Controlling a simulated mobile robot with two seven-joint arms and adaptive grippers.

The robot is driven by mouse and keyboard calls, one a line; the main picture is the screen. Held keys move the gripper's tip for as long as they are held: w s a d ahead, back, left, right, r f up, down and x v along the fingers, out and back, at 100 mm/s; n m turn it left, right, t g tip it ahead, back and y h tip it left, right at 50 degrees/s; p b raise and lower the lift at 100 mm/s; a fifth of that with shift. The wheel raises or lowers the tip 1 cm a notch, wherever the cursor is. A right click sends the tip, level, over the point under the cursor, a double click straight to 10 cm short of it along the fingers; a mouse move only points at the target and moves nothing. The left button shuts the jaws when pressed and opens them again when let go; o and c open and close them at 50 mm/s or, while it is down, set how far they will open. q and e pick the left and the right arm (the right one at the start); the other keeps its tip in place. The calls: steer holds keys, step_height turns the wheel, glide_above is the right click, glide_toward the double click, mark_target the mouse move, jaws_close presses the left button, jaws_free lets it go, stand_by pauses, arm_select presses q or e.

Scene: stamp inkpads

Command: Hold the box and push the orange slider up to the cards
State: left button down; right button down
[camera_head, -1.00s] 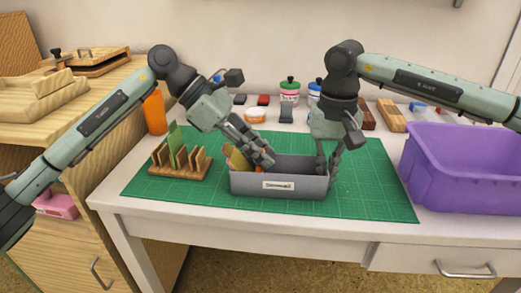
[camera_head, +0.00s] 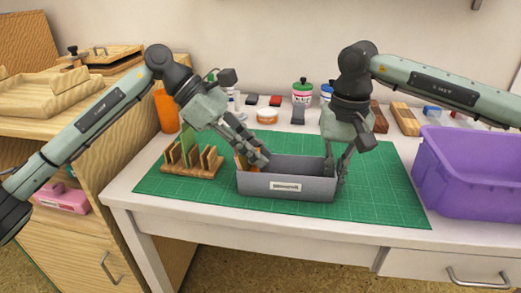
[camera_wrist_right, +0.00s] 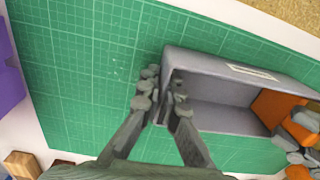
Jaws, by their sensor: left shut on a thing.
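A grey open box (camera_head: 287,187) with a white label stands on the green mat. The orange slider (camera_wrist_right: 274,108) is upright across the inside of the box in the right wrist view. My left gripper (camera_head: 260,159) reaches into the left part of the box and is shut on the slider; the fingertip contact is partly hidden. My right gripper (camera_head: 336,172) straddles the box's right end wall, one finger inside and one outside; it also shows in the right wrist view (camera_wrist_right: 163,98).
A wooden rack (camera_head: 192,165) with a green card stands left of the box. A purple bin (camera_head: 470,185) is at the right. Bottles, inkpads and wooden blocks line the back. The mat (camera_head: 375,190) is clear right of the box.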

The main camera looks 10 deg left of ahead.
arm_select(q)
steer(key=c, duration=1.8)
jaws_free()
steer(key=shift+w+a, duration=0.15)
steer(key=shift+a, duration=0.35)
steer(key=shift+o, duration=0.6)
steer(key=shift+d, duration=0.1)
steer(key=v, duration=1.2)
